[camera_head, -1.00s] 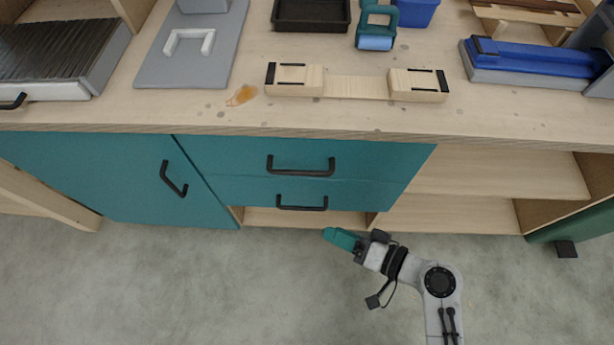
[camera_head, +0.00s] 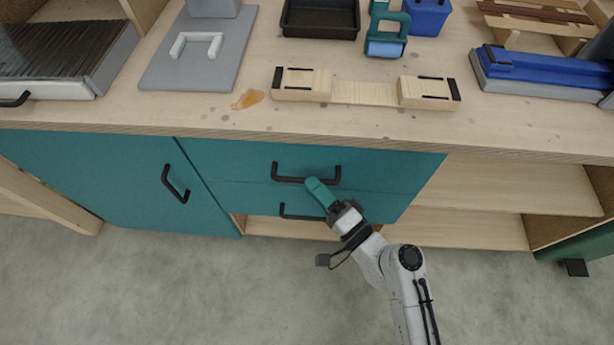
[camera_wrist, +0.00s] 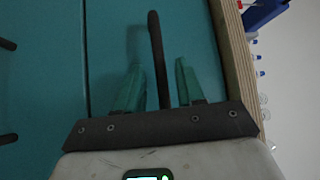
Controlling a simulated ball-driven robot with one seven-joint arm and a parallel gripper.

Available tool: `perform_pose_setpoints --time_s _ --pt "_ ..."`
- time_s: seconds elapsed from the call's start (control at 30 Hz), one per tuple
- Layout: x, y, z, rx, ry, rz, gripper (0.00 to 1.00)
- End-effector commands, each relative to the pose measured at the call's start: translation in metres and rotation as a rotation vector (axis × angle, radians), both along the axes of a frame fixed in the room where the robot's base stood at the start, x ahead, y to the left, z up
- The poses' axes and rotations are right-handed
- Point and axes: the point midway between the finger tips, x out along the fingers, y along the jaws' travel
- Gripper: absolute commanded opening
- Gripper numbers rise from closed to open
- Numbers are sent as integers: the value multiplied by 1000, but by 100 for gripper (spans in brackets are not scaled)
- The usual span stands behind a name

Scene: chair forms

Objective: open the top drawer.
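The top drawer (camera_head: 235,158) has a teal front that sits flush under the worktop, so it is closed. Its black bar handle (camera_head: 278,179) is partly covered by my gripper (camera_head: 313,184) in the head view. In the wrist view, the handle (camera_wrist: 155,40) runs between the two teal fingers of my gripper (camera_wrist: 158,65). The fingers are open, one on each side of the bar, with gaps visible between bar and fingers. The drawer front (camera_wrist: 205,45) lies just beyond the fingertips.
The lower drawer's black handle (camera_head: 286,214) is just below my gripper. A teal cabinet door (camera_head: 100,180) is at left, and open shelves (camera_head: 510,185) are at right. The worktop edge (camera_head: 360,148) overhangs above. The floor in front is clear.

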Motion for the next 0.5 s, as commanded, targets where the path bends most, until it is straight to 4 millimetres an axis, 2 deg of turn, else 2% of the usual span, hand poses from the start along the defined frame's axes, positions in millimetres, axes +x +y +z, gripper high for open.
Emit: perform_pose_setpoints --time_s 0.2,0.5 --pt "18 18 4 -1 -1 2 38" --pt "23 22 4 -1 -1 1 38"
